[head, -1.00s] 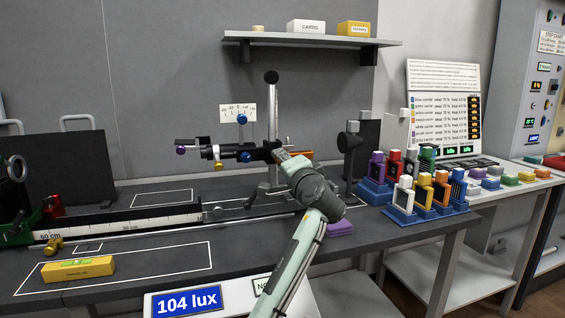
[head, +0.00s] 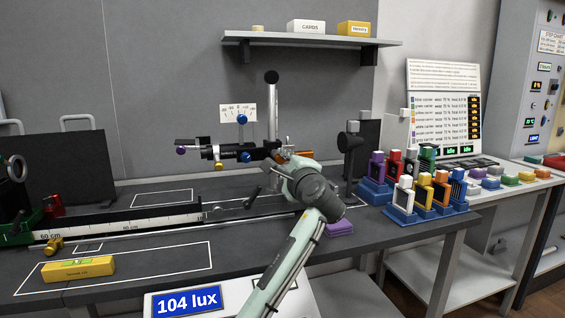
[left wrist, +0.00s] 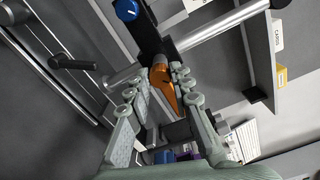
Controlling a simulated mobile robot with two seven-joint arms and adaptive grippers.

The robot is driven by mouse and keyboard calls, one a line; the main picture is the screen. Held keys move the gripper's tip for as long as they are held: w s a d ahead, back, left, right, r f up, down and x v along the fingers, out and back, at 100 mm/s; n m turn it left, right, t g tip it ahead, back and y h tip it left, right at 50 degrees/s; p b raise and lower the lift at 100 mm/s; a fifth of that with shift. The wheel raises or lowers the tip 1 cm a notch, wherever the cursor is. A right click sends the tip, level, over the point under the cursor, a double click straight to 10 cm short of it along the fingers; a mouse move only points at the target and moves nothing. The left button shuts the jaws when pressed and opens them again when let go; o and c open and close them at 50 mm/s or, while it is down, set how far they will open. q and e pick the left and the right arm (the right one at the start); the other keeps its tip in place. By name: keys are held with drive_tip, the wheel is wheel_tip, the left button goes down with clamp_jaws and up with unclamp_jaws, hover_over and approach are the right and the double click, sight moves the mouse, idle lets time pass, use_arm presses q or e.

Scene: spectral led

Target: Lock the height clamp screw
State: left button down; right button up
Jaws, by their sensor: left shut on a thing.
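The stand's upright metal post (head: 272,100) rises from the bench and carries a black clamp block with a horizontal arm (head: 232,152). An orange clamp lever (head: 306,155) shows just right of the post; it also shows in the left wrist view (left wrist: 166,88). I take it for the height clamp screw. My left gripper (head: 282,160) is at the clamp, in front of the post. In the left wrist view its fingers (left wrist: 160,92) are on either side of the orange lever, shut on it. The finger contact is partly hidden. My right gripper is not in view.
Blue knobs (head: 242,119) and a small angle scale stand by the arm. Right of it are a black screen (head: 366,150) and several coloured filter holders (head: 402,195). A rail (head: 150,220) runs left; a yellow level (head: 78,268) lies front left. A shelf (head: 310,39) hangs above.

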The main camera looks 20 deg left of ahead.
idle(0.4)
use_arm(q)
drive_tip(key=c, duration=1.3)
unclamp_jaws()
drive_tip(key=v, duration=1.2)
